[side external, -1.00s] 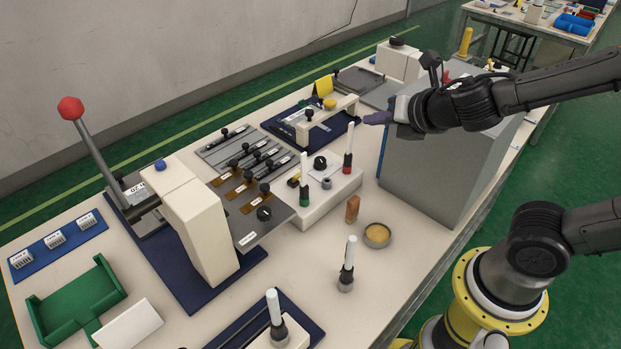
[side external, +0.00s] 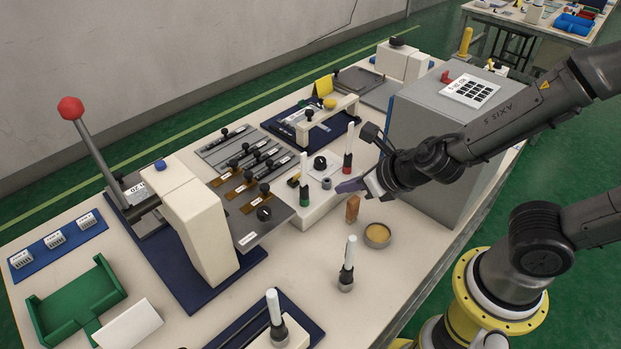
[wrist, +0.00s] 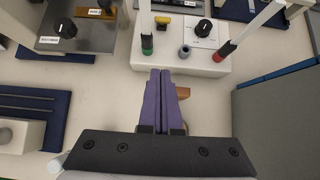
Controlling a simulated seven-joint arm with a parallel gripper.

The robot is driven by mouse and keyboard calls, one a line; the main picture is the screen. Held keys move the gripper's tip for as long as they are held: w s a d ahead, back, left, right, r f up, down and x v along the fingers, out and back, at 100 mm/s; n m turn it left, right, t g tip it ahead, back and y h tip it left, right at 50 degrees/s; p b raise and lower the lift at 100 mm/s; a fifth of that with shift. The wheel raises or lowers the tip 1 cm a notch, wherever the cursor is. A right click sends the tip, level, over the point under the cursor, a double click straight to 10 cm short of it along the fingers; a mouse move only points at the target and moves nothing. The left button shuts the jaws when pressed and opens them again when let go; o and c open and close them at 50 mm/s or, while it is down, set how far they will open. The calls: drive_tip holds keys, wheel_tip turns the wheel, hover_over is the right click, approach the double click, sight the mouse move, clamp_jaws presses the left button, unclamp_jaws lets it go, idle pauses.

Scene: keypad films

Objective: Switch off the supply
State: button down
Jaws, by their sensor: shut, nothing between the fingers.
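The white supply box (side external: 318,205) sits on the table with a black knob (side external: 319,163) on a pale dial plate. In the wrist view it is at the top, with its knob (wrist: 204,28), a yellow switch-like part (wrist: 162,21) and a grey round post (wrist: 184,51). A green-based white-topped plug (wrist: 147,42) and a red-based one (wrist: 224,50) stand in its front edge. My gripper (side external: 343,187) is just right of the box. Its purple fingers (wrist: 162,75) are shut and empty, pointing at the box's front side, apparently short of it.
A small brown block (side external: 352,208) stands close to the fingers and is partly hidden by them in the wrist view. A cork-filled dish (side external: 377,235) is beside it. A large grey cabinet (side external: 432,150) with a keypad stands right. A white-topped post (side external: 346,265) stands in front.

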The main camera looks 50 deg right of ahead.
sight(296, 178)
drive_tip(key=x, duration=1)
drive_tip(key=shift+w+r, duration=0.55)
drive_tip(key=shift+w, duration=0.2)
drive_tip(key=shift+w+r, duration=0.55)
drive_tip(key=shift+w, duration=0.35)
drive_tip(key=shift+r, duration=0.1)
drive_tip(key=shift+w+r, duration=0.85)
drive_tip(key=shift+w, duration=0.35)
drive_tip(key=shift+r, duration=0.8)
